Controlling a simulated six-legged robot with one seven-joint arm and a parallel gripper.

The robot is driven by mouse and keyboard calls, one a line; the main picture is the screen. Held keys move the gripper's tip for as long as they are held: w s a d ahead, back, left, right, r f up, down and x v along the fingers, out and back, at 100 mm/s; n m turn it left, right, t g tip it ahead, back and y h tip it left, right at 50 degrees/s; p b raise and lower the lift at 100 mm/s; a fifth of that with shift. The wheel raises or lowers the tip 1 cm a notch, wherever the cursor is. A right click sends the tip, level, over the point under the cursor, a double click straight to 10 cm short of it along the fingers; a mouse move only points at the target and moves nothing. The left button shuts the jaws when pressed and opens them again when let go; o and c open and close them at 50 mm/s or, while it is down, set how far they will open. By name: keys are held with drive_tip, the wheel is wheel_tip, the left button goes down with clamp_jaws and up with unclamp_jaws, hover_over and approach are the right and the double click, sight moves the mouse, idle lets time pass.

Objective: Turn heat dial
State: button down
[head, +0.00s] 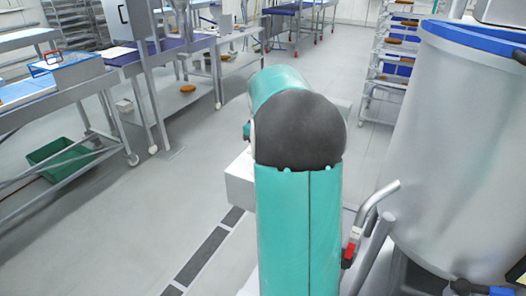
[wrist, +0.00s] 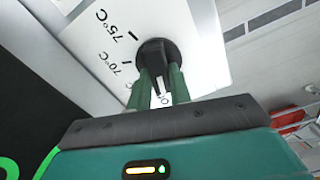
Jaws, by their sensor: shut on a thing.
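The heat dial (wrist: 155,50) is a black round knob on a white panel (wrist: 98,45) in the wrist view. The panel has printed marks, with 75°C and 70°C readable to the left of the dial. My gripper (wrist: 160,78) is at the dial, with its two green fingers on either side of the dial's black grip bar, shut on it. The fingers hide part of the lower marks. In the head view my arm blocks the middle, and neither the dial nor the gripper shows there.
A large grey vat (head: 455,140) with a blue rim stands close on the right, with a bent metal pipe and red-handled valve (head: 348,252) beside it. Steel tables and a green crate (head: 60,160) are at the left. The floor (head: 200,165) between is clear.

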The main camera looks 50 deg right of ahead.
idle(0.4)
drive_tip(key=c, duration=1.3)
unclamp_jaws()
wheel_tip(320, 180, up, 14)
drive_tip(key=shift+f, duration=0.1)
